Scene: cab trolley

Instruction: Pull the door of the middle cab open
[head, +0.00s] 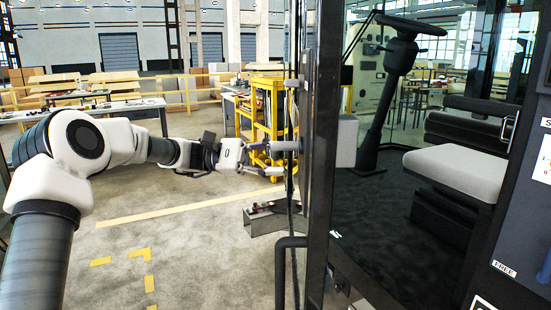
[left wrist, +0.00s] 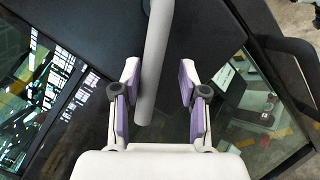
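My left gripper (head: 268,160) is at this handle. In the left wrist view, the purple-padded fingers (left wrist: 155,105) are apart, with the grey handle bar (left wrist: 153,65) between them. The bar is close to the left finger, and a clear gap shows to the right finger. I cannot tell how far the door stands open. My right gripper is out of view.
The cab interior has a steering wheel (head: 411,25) and a grey seat (head: 455,172). A dark curved rail (head: 281,262) is below the handle. A yellow trolley (head: 262,108) and a low metal box (head: 272,216) stand behind.

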